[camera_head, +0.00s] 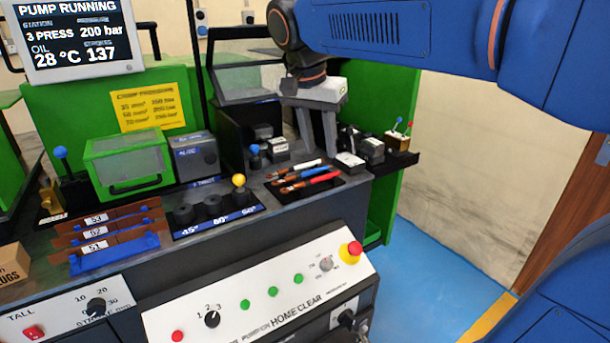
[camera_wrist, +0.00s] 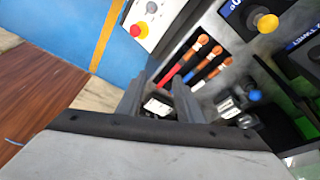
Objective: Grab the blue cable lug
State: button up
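Three cables with copper-coloured lugs lie side by side on a dark tray (camera_head: 345,181) on the bench. My gripper (camera_head: 319,150) is open and empty, pointing down above the bench just behind the cables. Its fingers also show in the wrist view (camera_wrist: 158,92).
Small white-labelled dark blocks (camera_head: 349,160) stand right of my gripper, and others (camera_head: 277,150) stand left. A yellow-knobbed lever (camera_head: 239,181) rises left of the tray. The control panel with a red stop button (camera_head: 351,251) is in front; blue floor (camera_head: 430,250) lies right.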

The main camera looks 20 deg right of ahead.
jog(key=w+a+r+m+h, duration=0.2)
jog(key=w+a+r+m, duration=0.3)
jog(key=w+a, duration=0.35)
send_near(304, 172)
jog(key=w+f, duration=0.1)
jog(key=f, duration=0.1)
jog(key=shift+g, duration=0.3)
jog(key=x, duration=0.2)
jog(key=d+x, duration=0.1)
jog(key=x, duration=0.1)
jog(key=shift+s, duration=0.2)
jog(key=shift+w+d+f, duration=0.1)
jog(key=shift+d+f, duration=0.1)
jog(key=shift+f, duration=0.4)
grip_shut()
